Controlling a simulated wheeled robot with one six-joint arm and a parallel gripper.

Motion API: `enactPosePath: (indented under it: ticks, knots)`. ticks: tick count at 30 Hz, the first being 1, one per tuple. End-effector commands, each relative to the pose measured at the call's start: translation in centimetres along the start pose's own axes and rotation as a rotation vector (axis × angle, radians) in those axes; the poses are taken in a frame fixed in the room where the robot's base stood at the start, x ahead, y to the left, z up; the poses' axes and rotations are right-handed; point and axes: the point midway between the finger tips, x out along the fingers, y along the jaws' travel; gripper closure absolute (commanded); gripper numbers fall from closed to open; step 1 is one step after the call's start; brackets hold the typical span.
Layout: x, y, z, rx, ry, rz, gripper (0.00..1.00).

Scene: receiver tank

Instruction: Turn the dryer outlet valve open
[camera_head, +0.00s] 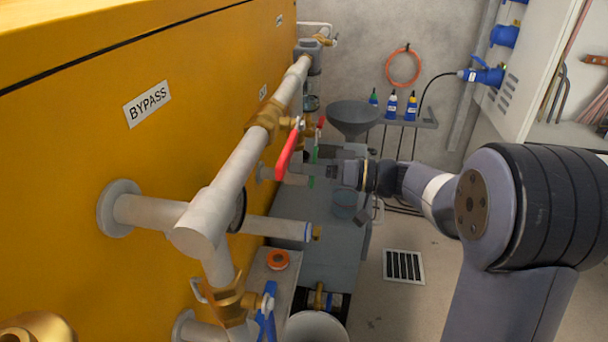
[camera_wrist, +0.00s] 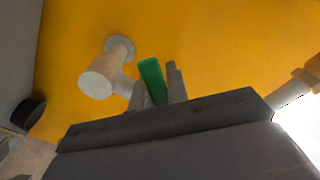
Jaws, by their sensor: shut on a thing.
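My gripper (camera_head: 328,172) reaches in from the right toward the yellow panel, beyond the red lever. In the wrist view, a green lever handle (camera_wrist: 151,80) stands between the two fingers of my gripper (camera_wrist: 158,90), and they are shut on it. Parts of the green handle (camera_head: 311,182) show next to the fingers in the head view. A grey pipe stub (camera_wrist: 98,83) with a round flange on the yellow panel lies just left of the handle. No label naming the dryer outlet valve can be read. The green lever's valve body is mostly hidden.
A red lever (camera_head: 287,152) on a brass valve (camera_head: 268,113) juts out near my gripper, on the long grey pipe (camera_head: 232,167). A blue lever (camera_head: 266,316) is lower down. A grey funnel (camera_head: 354,116) stands behind. Floor by the drain grate (camera_head: 404,266) is clear.

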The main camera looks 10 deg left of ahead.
Motion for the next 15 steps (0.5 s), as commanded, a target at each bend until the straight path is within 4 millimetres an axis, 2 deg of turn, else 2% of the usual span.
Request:
enactPosePath:
  ticks: [11, 12, 15]
  knots:
    - [-0.02, 0.05, 0.04, -0.001, -0.002, 0.001, 1.0]
    - [-0.02, 0.05, 0.04, -0.001, -0.002, 0.001, 0.82]
    - [-0.02, 0.04, 0.03, -0.001, -0.001, 0.001, 0.74]
